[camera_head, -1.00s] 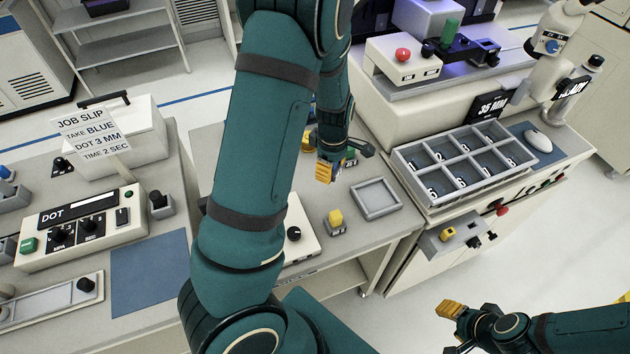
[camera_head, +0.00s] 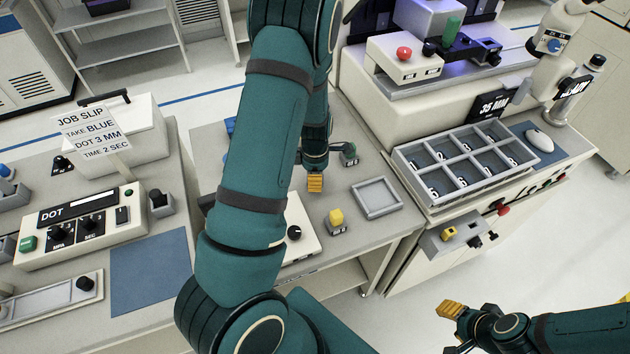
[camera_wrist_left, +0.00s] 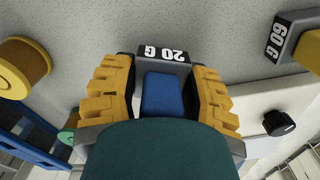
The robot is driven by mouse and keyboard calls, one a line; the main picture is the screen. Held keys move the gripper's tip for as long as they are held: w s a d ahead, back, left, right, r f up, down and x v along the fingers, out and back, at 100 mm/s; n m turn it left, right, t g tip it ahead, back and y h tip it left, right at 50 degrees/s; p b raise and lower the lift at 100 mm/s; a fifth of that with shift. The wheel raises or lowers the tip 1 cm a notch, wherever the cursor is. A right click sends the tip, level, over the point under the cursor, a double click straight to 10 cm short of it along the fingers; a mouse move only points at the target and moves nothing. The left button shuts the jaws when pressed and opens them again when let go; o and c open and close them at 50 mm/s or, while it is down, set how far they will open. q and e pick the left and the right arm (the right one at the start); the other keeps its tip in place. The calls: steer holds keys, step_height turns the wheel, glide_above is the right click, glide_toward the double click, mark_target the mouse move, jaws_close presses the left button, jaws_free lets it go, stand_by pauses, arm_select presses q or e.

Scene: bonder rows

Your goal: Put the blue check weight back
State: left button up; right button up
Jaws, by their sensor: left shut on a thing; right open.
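The blue check weight (camera_wrist_left: 163,95) sits between the yellow fingers of my left gripper (camera_wrist_left: 165,92) in the left wrist view. In the head view my left gripper (camera_head: 315,183) is low over the middle bench, and the arm hides the blue weight. My right gripper (camera_head: 468,312) is open and empty at the lower right, over the floor.
A yellow weight on the 60 G block (camera_head: 337,228) stands just right of the left gripper. A green weight (camera_head: 349,150) stands behind. An empty grey tray (camera_head: 376,198) is to the right. A yellow round thing (camera_wrist_left: 25,66) and blue rack (camera_wrist_left: 30,135) show in the wrist view.

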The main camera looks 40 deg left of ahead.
arm_select(q)
steer(key=shift+f, duration=0.95)
steer(key=shift+f, duration=0.2)
steer(key=o, duration=1.2)
steer(key=shift+r, duration=0.15)
steer(key=shift+r, duration=0.25)
step_height(320, 180, up, 12)
steer(key=shift+f+p, duration=0.15)
steer(key=shift+p, duration=1)
